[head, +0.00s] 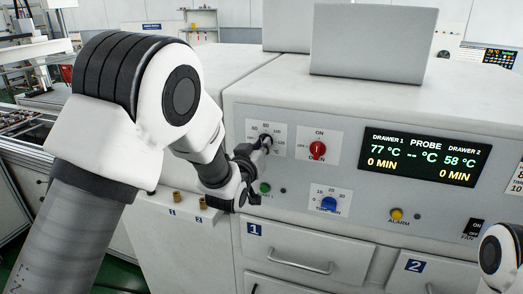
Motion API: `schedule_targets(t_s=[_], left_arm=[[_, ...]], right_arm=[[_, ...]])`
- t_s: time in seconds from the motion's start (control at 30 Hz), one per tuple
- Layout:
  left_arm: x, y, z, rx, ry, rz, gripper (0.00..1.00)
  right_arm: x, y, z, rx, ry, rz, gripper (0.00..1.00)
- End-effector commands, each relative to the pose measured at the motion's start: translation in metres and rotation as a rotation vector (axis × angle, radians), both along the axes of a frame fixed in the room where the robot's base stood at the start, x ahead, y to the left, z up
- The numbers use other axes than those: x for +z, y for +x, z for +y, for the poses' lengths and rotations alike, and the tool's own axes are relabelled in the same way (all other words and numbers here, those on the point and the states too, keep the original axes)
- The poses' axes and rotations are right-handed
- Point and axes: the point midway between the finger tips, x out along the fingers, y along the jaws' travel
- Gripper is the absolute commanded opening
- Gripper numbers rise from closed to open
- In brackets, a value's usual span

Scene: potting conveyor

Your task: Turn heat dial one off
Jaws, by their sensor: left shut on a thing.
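Heat dial one (266,140) is on the front panel of the cabinet, at its left end, on a white plate with numbers around it. My left gripper (258,147) is shut on this dial and hides much of it, so I cannot read its setting. My left arm comes in from the left. My right gripper is out of view; only a part of my right arm shows at the lower right edge.
A red knob (317,149), a blue knob (328,203) and a green button (265,187) are close to the dial. The display (425,157) reads 77 °C for drawer 1 and 58 °C for drawer 2. Drawer handles (300,264) stick out below.

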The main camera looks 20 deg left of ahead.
Motion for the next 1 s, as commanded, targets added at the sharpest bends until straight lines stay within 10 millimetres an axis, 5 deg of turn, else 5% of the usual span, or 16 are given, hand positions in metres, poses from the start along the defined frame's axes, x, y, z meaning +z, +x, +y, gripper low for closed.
schedule_targets(t_s=[1.0], left_arm=[[-0.009,-0.001,0.003,0.006,-0.951,0.040,0.00]], right_arm=[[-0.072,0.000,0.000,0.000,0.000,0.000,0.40]])
